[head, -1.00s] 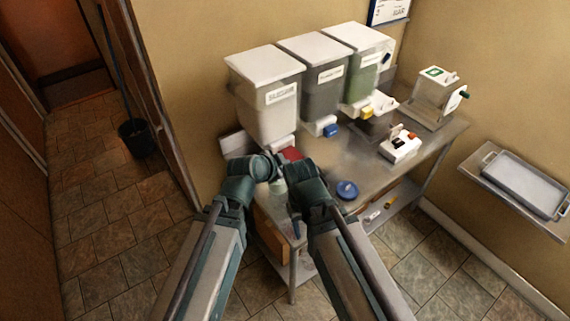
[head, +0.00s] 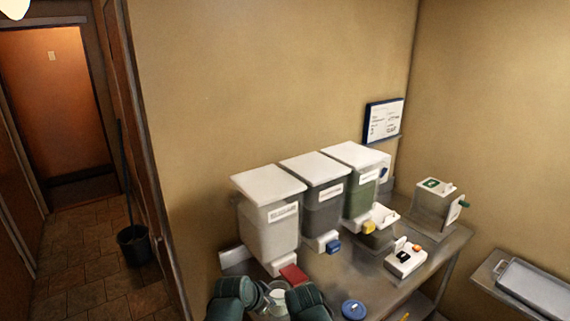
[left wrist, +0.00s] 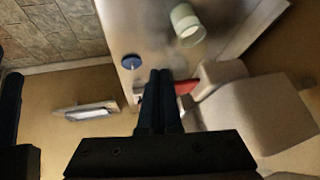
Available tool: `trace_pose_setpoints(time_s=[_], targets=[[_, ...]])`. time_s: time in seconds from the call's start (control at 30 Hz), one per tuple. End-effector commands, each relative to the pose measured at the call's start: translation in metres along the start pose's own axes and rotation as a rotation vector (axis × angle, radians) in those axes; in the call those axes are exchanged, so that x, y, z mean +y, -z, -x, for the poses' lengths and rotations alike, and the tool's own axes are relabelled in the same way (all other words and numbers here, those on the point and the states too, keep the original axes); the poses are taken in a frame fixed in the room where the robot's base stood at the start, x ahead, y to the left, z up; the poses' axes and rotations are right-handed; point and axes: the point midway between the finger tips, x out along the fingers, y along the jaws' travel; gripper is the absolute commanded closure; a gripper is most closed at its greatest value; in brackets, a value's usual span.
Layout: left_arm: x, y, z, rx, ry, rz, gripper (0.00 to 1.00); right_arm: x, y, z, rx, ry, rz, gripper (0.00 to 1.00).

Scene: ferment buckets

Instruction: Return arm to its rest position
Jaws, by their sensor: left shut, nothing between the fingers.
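My left gripper (left wrist: 160,74) is shut and empty in the left wrist view, its two dark fingers side by side above the steel table (left wrist: 150,25). In the head view the cup (head: 278,299) shows between my two arms at the bottom edge. Teal links of both my arms show there, over the near end of the table. The fingers of my right gripper do not show.
Three lidded buckets (head: 270,225) stand in a row along the wall. A red block (head: 293,275), a blue round object (head: 353,309) and a white device (head: 405,261) sit on the table. A tray (head: 535,290) is at right. Floor at left holds a black bucket (head: 134,246).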

Motion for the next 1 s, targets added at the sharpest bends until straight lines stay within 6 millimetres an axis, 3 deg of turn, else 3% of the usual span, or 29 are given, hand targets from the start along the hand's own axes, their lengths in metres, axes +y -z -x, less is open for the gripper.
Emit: trace_pose_setpoints(time_s=[0.03,0.2,0.47,0.5,0.73,1.0], targets=[[-0.007,-0.022,0.002,-0.081,-0.01,0.105,1.0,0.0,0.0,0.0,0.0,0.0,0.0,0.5],[-0.017,-0.083,0.015,-0.315,0.001,0.421,1.0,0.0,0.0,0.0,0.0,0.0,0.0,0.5],[-0.025,-0.151,0.046,-0.596,0.102,0.81,1.0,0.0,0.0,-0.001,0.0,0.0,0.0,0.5],[-0.013,-0.154,0.029,-0.594,0.09,0.775,1.0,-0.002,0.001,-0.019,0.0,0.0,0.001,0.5],[0.029,-0.165,-0.011,-0.629,0.068,0.676,1.0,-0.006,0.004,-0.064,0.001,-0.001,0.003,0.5],[0.091,-0.188,-0.066,-0.683,0.044,0.53,1.0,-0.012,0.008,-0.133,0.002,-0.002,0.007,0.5]])
